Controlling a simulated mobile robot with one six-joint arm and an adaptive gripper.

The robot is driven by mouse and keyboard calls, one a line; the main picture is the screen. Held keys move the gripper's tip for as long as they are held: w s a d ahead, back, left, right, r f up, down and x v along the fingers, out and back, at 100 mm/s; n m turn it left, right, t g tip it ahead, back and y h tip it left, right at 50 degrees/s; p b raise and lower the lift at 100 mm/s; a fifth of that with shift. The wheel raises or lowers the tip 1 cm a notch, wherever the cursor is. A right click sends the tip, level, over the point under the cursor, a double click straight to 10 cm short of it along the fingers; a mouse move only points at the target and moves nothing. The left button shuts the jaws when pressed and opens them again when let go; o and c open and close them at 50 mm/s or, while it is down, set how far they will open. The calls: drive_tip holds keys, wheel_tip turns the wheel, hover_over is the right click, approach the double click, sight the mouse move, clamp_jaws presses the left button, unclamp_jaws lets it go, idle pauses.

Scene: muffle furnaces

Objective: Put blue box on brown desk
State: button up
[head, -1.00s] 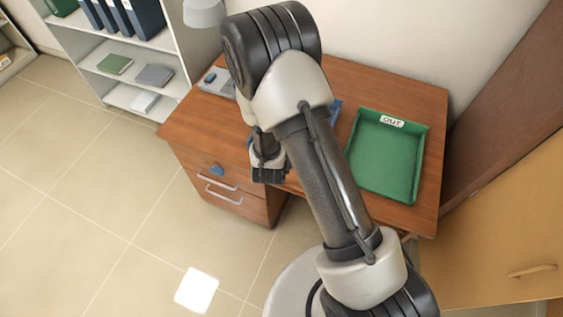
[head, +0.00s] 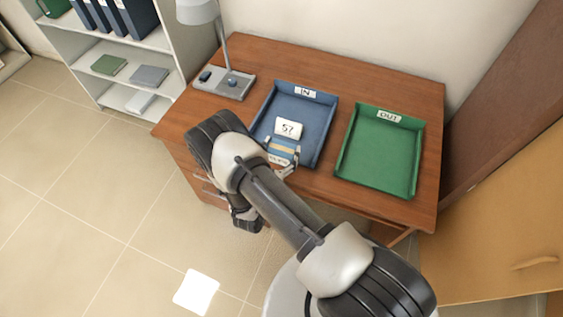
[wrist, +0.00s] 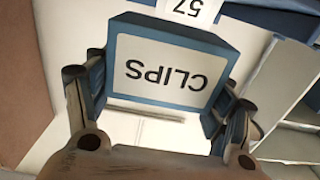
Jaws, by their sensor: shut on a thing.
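The blue box (wrist: 168,65), with a white "CLIPS" label upside down in the wrist view, sits between the fingers of my gripper (wrist: 160,95). My gripper is shut on it. In the head view a small blue and tan striped box (head: 283,150), seemingly the same one, shows beside my arm, in line with the front of the blue "IN" tray. Its height above the tray cannot be told. The brown desk (head: 330,65) stands against the wall. My arm hides part of its front and drawers, and most of my gripper in the head view.
The blue "IN" tray (head: 321,112) and green "OUT" tray (head: 379,155) lie on the desk. A white "57" card (head: 289,128) shows just behind the box. A grey lamp (head: 225,85) stands at the back left. Desk wood is bare between and behind the trays.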

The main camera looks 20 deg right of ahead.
sight(281, 160)
drive_tip(key=shift+f+b, duration=0.75)
drive_tip(key=shift+f, duration=2.25)
drive_tip(key=shift+f, duration=0.2)
drive_tip(key=o, duration=1.2)
drive_tip(key=shift+c, duration=0.2)
drive_tip(key=shift+r, duration=0.1)
